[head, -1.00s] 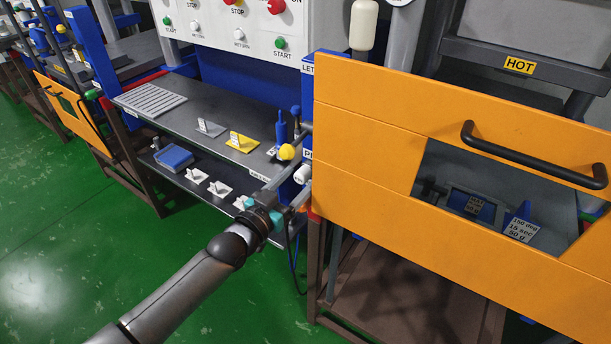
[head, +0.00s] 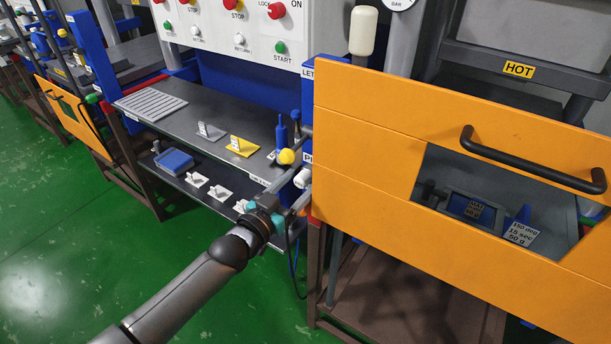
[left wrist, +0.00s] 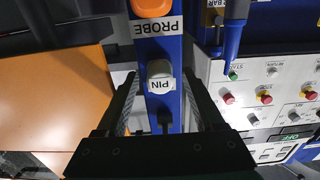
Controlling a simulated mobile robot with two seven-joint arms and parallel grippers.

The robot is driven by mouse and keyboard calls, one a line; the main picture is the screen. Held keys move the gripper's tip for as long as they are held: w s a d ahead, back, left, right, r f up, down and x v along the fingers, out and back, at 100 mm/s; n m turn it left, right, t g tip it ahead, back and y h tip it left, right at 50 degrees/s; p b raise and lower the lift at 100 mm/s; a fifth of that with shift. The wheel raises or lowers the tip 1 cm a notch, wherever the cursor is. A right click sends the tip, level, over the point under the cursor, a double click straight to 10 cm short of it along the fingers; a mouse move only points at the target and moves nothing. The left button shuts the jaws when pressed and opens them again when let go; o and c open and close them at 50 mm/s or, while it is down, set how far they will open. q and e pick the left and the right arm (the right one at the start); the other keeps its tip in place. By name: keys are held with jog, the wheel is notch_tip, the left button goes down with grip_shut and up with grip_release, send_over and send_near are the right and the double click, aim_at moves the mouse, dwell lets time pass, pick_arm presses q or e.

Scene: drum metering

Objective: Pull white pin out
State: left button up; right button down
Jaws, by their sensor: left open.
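The white pin (head: 302,177) sticks out of the blue post beside the orange panel in the head view. In the left wrist view the pin (left wrist: 160,70) is seated in the blue post (left wrist: 172,48), just above a label reading PIN. My left gripper (left wrist: 160,85) is open, with one finger on each side of the post and the pin between them in the picture. I cannot tell whether the fingers touch the pin. In the head view my left gripper (head: 284,203) is close to the pin, just below it. My right gripper is not in view.
An orange panel (head: 370,150) with a black handle stands right of the pin. A yellow knob (head: 286,156) sits just above the pin. Shelves with small white parts (head: 220,192) lie to the left. An orange part labelled PROBE (left wrist: 152,8) is on the same post.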

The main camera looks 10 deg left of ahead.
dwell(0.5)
pick_arm(q)
grip_shut()
dwell(0.6)
dwell(0.8)
jog(key=shift+p+v, duration=1.9)
jog(key=shift+v, duration=1.05)
jog(key=shift+s, duration=0.1)
jog(key=shift+p+v, duration=1)
jog(key=shift+v, duration=0.95)
